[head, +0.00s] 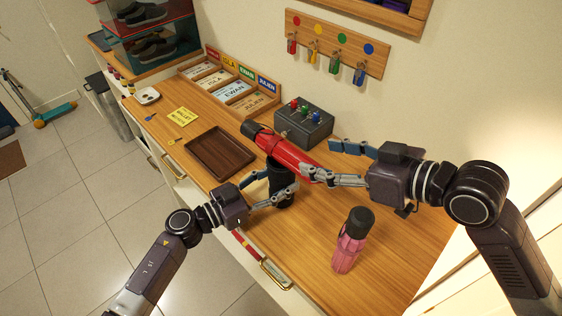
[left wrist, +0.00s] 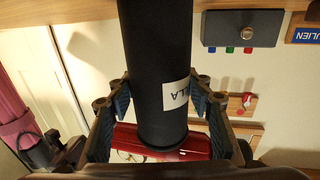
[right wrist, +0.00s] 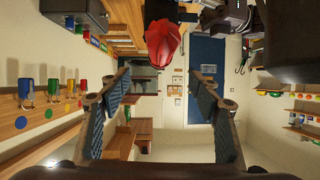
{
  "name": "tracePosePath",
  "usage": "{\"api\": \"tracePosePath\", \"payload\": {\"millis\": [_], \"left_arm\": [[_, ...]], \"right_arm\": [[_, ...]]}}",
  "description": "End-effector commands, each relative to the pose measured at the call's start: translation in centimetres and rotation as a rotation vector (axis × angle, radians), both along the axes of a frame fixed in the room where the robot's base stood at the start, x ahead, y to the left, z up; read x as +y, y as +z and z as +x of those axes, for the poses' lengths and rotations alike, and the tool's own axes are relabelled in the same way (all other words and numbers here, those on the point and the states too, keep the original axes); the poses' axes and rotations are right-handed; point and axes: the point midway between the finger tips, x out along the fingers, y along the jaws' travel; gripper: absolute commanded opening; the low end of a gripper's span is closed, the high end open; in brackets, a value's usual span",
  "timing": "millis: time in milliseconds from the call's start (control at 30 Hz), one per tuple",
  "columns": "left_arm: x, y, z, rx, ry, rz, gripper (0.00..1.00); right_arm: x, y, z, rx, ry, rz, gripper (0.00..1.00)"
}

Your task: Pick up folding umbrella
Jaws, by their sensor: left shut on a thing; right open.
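A red, folded thing with a dark end (head: 285,152), which looks like a folding umbrella, slants over the desk. It also shows in the right wrist view (right wrist: 162,45), beyond the fingertips. My right gripper (head: 320,162) is open beside its near end; I cannot tell whether they touch. My left gripper (head: 287,190) is shut on a smooth black cylinder (left wrist: 158,70) with a white name label. The cylinder stands upright below the red thing; whether those two touch is unclear. A pink item with a black top (head: 348,245), perhaps another folding umbrella, stands at the near right.
A brown tray (head: 220,153) lies left of the cylinder. A grey box with coloured knobs (head: 304,122) and name-labelled compartments (head: 230,92) stand behind. Key hooks (head: 335,45) hang on the wall.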

Motion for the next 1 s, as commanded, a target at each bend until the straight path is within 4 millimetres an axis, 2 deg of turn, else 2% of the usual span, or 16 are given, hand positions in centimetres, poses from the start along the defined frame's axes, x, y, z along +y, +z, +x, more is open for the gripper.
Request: {"api": "tracePosePath", "payload": {"millis": [300, 600, 833, 1000], "left_arm": [[0.0, 0.1, 0.0, -0.001, 0.000, -0.002, 0.23], [0.0, 0.1, 0.0, -0.001, 0.000, -0.002, 0.23], [0.0, 0.1, 0.0, -0.001, 0.000, -0.002, 0.23], [0.0, 0.1, 0.0, -0.001, 0.001, 0.000, 0.23]], "right_arm": [[3.9, -0.1, 3.9, 0.195, 0.042, -0.039, 0.57], [7.3, 1.2, 6.0, 0.364, 0.069, -0.190, 0.57], [8.4, 3.4, 6.9, 0.456, 0.035, -0.365, 0.57], [8.2, 5.2, 7.3, 0.494, -0.018, -0.479, 0.57]]}}
